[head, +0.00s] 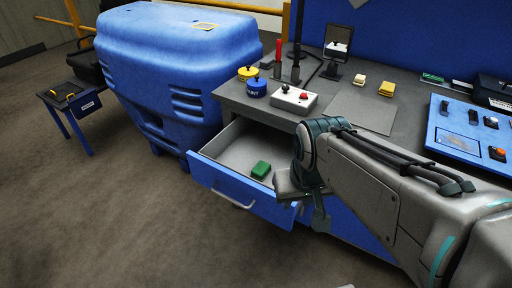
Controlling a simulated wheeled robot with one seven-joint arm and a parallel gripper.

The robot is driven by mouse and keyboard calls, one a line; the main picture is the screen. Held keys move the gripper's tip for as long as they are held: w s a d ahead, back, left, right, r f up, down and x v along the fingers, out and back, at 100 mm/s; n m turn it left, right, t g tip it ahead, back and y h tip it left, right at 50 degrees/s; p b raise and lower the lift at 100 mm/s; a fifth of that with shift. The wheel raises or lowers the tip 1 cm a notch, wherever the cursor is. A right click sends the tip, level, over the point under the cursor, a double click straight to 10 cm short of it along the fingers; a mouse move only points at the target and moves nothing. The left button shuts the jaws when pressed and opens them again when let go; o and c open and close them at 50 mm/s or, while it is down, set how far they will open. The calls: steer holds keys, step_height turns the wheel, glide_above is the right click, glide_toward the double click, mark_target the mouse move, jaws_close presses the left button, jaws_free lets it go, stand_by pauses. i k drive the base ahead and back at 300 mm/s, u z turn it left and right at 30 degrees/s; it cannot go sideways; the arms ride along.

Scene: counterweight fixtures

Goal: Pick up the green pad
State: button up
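The green pad (261,170) is a small green block. It lies inside the open drawer (231,204), on the drawer floor near the blue front panel. My gripper (299,188) hangs over the right end of the drawer, to the right of the pad and apart from it in the picture. My wrist partly hides the fingers, so I cannot tell whether they are open or shut. I see nothing held. My arm also hides the drawer's right end.
The grey workbench (380,115) above the drawer carries a button box (294,99), a yellow pot (248,74), a blue pot (257,88), yellow blocks (386,89) and a blue tool board (463,128). A big blue container (178,75) stands left. The front floor is clear.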

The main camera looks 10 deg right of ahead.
mark_target(260, 172)
steer(key=k, duration=0.6)
steer(key=u, duration=0.8)
steer(key=i, duration=1.15)
steer(key=z, duration=0.45)
steer(key=i, duration=0.6)
steer(key=z, duration=0.6)
